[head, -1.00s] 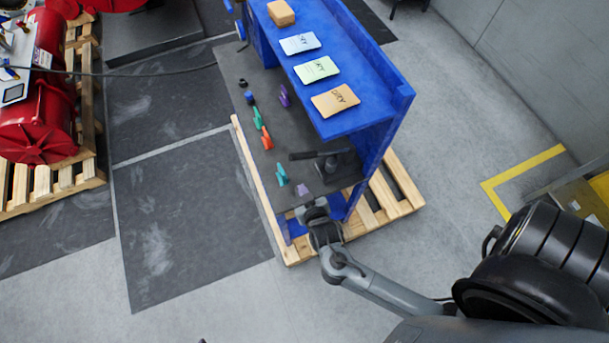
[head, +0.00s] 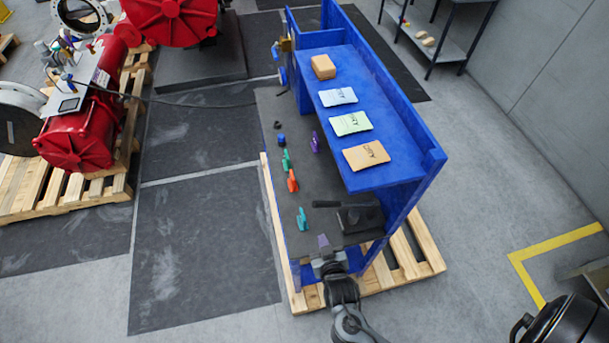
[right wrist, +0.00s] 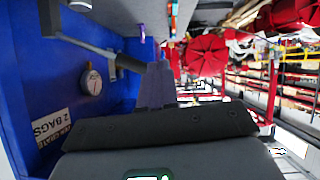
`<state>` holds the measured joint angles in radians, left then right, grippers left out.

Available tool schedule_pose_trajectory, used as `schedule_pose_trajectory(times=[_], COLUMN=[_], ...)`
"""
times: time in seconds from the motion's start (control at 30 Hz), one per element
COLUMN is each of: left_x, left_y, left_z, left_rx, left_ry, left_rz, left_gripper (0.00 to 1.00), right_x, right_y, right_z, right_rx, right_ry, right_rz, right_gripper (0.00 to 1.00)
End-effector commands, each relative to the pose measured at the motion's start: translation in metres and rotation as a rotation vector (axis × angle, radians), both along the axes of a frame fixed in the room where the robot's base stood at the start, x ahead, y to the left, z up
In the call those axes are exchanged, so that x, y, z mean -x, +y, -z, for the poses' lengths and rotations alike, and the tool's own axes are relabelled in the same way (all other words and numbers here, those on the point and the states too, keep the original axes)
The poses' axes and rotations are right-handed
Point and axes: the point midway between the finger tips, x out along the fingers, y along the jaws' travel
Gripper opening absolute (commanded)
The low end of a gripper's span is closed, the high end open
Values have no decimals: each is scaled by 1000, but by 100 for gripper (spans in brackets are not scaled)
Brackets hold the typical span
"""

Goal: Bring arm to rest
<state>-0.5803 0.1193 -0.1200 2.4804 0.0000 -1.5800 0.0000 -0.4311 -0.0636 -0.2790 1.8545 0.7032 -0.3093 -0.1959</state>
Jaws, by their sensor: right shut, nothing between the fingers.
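My right arm comes up from the bottom of the head view. Its gripper (head: 323,242) is at the near end of the blue workbench (head: 422,175), over the edge of the dark lower worktop. The fingers are together and hold nothing. In the right wrist view the gripper fingers (right wrist: 156,86) show as a closed purple-grey wedge, with the blue bench side to the left. My left gripper is not in view.
A teal item (head: 302,219), an orange item (head: 292,181) and a black device with a bar (head: 360,218) are on the worktop near my right gripper. A round gauge (right wrist: 92,82) shows in the wrist view. Open floor (head: 205,255) lies left of the bench.

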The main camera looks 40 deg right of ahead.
Motion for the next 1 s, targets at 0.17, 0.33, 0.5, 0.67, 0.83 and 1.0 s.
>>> schedule_pose_trajectory(times=[0.17,0.33,0.5,0.67,0.83,1.0], left_x=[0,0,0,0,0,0], left_y=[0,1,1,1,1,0], left_z=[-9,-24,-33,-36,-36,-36], left_rx=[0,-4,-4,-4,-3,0], left_ry=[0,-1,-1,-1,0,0], left_rz=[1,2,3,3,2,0], left_gripper=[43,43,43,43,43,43], right_x=[12,13,24,55,91,117], right_y=[-8,-26,-6,16,26,29], right_z=[-1,-50,-93,-123,-137,-135], right_rx=[17,7,-96,-138,-139,-141], right_ry=[22,11,154,353,549,692], right_rz=[-1,-71,-244,-389,-463,-476], right_gripper=[0,0,0,0,0,0])
